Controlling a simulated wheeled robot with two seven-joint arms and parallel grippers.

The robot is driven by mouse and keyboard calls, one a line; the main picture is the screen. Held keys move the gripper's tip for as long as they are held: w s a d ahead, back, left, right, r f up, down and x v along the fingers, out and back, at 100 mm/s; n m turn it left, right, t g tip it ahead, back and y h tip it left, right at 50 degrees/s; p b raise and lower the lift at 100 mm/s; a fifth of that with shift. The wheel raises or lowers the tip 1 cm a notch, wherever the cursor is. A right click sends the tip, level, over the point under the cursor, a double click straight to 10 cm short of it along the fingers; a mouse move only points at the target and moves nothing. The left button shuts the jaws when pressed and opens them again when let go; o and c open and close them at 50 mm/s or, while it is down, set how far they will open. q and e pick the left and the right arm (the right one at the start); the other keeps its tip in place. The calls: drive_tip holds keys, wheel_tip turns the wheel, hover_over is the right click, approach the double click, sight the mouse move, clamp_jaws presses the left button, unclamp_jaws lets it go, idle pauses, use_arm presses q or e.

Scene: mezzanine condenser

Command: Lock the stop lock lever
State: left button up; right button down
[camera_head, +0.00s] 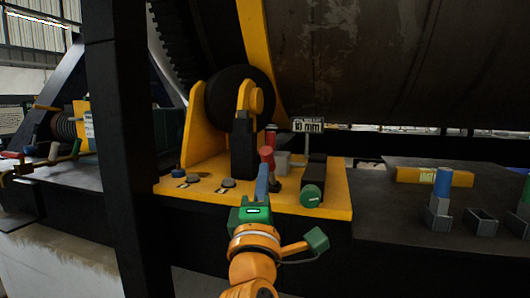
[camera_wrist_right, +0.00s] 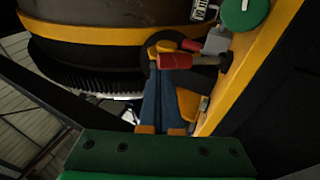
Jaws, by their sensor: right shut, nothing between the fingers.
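A lever with a red handle (camera_head: 267,157), which I take for the stop lock lever, stands on the yellow base plate (camera_head: 330,205), in front of a small grey block (camera_head: 284,163). In the right wrist view the red handle (camera_wrist_right: 192,61) lies sideways across the picture, with a dark rod beside it. My right gripper (camera_head: 262,178) is shut and empty, its blue fingers pointing at the lever. In the wrist view the fingertips (camera_wrist_right: 174,66) are at the handle's near end; whether they touch cannot be told. My left gripper is out of view.
A black roller (camera_head: 240,98) in a yellow bracket (camera_head: 199,135) stands behind, under a large dark drum (camera_head: 370,60). A dark post (camera_head: 116,150) rises at left. The right bench holds a blue-topped part (camera_head: 442,183).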

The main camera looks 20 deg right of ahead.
sight(266, 155)
drive_tip(key=p+x, duration=0.1)
drive_tip(key=x, duration=0.1)
drive_tip(key=shift+w+r, duration=0.25)
drive_tip(key=shift+r, duration=0.05)
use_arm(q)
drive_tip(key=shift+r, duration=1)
use_arm(e)
drive_tip(key=shift+w+d, duration=0.2)
drive_tip(key=shift+w, duration=0.2)
